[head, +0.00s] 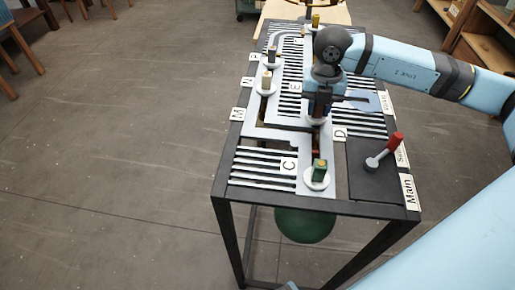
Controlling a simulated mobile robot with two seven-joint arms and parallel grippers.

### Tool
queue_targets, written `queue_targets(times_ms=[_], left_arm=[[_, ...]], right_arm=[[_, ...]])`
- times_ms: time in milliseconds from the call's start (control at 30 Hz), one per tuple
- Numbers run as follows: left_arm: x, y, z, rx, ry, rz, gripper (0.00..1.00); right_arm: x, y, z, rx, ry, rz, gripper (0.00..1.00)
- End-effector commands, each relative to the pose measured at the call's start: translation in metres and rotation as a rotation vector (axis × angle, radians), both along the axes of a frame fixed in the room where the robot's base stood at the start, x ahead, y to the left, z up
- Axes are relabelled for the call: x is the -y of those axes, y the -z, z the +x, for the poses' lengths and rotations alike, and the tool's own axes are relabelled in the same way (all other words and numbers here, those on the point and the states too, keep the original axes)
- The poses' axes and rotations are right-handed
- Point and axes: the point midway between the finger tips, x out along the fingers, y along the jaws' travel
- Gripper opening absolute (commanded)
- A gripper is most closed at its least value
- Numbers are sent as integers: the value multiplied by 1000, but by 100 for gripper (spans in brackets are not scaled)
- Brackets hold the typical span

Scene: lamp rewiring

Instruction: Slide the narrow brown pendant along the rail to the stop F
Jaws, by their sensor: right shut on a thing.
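My right gripper (318,110) points down over the middle of the slotted rail plate, left of the letter D. It is shut on a knob that it mostly hides; a pale round base (316,121) shows just under the fingers. I cannot see enough of the held knob to tell its colour, and the pendant below is largely hidden by the table top. I cannot make out a label F; the stop's place is unclear, perhaps behind my arm. My left gripper is not in view.
A green knob (319,170) stands at the near end, with a green lampshade (305,225) under the table. A tan knob (267,80), a dark knob (272,55) and a yellowish knob (315,21) stand farther back. A red-handled lever (383,153) is at right.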

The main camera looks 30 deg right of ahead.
Motion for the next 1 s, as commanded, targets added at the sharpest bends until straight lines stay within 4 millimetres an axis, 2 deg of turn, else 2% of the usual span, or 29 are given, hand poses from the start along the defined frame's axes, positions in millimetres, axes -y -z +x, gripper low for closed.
queue_targets(times_ms=[1000], left_arm=[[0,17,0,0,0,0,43]], right_arm=[[61,0,82,1,2,0,7]])
